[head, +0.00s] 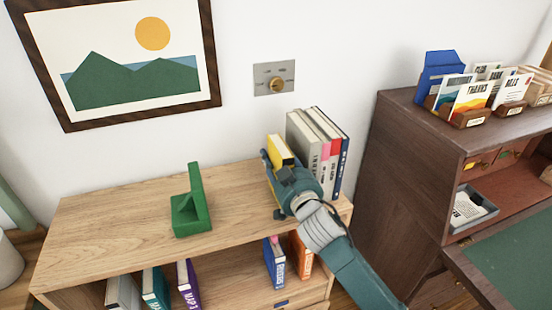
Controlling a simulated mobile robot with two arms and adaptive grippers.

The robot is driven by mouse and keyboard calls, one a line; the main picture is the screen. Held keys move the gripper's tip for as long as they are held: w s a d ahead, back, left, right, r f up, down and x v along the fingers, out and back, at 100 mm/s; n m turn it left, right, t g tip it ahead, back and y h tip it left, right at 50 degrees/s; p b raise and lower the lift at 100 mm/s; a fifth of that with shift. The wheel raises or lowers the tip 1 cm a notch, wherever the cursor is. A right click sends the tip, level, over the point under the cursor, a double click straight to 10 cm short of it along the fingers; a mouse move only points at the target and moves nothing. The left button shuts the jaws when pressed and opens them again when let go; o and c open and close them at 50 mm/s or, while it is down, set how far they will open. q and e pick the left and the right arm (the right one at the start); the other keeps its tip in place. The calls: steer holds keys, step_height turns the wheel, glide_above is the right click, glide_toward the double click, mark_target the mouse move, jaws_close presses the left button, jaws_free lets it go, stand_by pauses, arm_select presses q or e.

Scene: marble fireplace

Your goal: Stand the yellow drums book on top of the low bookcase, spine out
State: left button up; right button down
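The low bookcase (120,222) has a light wood top. A yellow book (279,151) is upright or nearly so above the right part of that top, just left of a row of standing books. Its title and lower part are hidden by my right gripper (280,172), which comes in from the lower right. The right gripper's fingers are around the book and look shut on it. I cannot tell whether the book's bottom touches the bookcase top. My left gripper is not in view.
Several books (318,148) stand upright at the top's right end. A green bookend (192,208) stands left of the gripper, with clear wood between and further left. Lower shelves hold blue (273,265), orange and other books. A dark desk (400,170) stands close on the right.

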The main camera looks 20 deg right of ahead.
steer(key=shift+f, duration=0.4)
steer(key=shift+f, duration=0.1)
steer(key=c, duration=1.2)
jaws_free()
steer(key=shift+f, duration=0.1)
steer(key=shift+s, duration=0.15)
steer(key=s+b, duration=0.1)
steer(key=s, duration=1)
steer(key=shift+s+d+b, duration=0.2)
steer(key=shift+s+b, duration=0.15)
steer(key=shift+b, duration=0.05)
